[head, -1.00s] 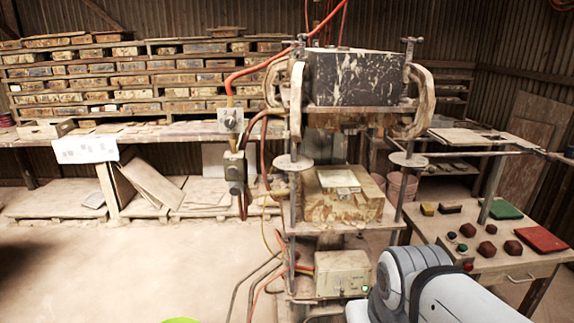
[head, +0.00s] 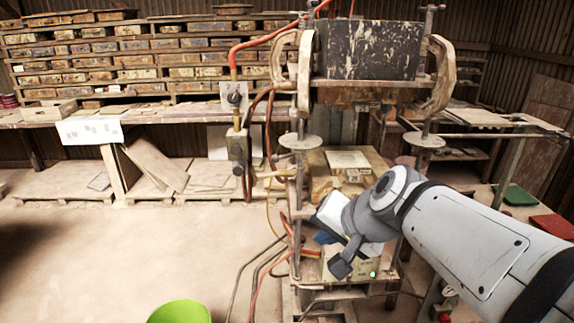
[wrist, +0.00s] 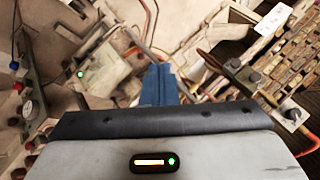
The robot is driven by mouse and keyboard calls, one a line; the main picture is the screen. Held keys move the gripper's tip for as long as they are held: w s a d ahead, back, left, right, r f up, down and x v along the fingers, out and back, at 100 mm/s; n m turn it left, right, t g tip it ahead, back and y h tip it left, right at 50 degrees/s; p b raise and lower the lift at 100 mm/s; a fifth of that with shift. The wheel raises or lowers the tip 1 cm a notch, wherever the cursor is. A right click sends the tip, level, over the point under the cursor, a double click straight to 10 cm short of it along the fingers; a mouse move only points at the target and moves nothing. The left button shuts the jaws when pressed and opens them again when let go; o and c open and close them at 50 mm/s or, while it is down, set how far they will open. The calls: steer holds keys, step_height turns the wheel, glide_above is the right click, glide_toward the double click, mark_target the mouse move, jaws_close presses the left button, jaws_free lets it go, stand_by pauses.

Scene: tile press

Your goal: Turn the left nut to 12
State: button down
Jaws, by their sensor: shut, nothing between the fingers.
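The left nut (head: 300,142) is a pale flat disc on the press's left threaded rod, below the dark upper block (head: 365,50). A matching right nut (head: 424,140) sits on the other rod. I cannot read a number on either. My gripper (head: 323,237) is in front of the press, below and a little right of the left nut, and apart from it. Its blue fingers (wrist: 160,84) are together and empty in the wrist view. I cannot make out the left nut for certain in the wrist view.
A tile block (head: 347,160) rests on the press bed, partly behind my arm. Orange and grey hoses hang left of the press beside a valve box (head: 238,147). A green bucket (head: 180,312) stands at the front. The floor at left is clear.

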steer(key=w+r+m+t+y+b, duration=0.1)
steer(key=w+r+m+t+b, duration=0.1)
steer(key=w+r+m+t, duration=0.5)
steer(key=g, duration=0.2)
glide_toward(285, 156)
step_height(285, 156, down, 4)
steer(key=w+a, duration=0.1)
steer(key=w, duration=0.1)
steer(key=w+a+p, duration=0.1)
steer(key=w+a+r, duration=0.1)
steer(key=w, duration=0.1)
steer(key=shift+d, duration=0.15)
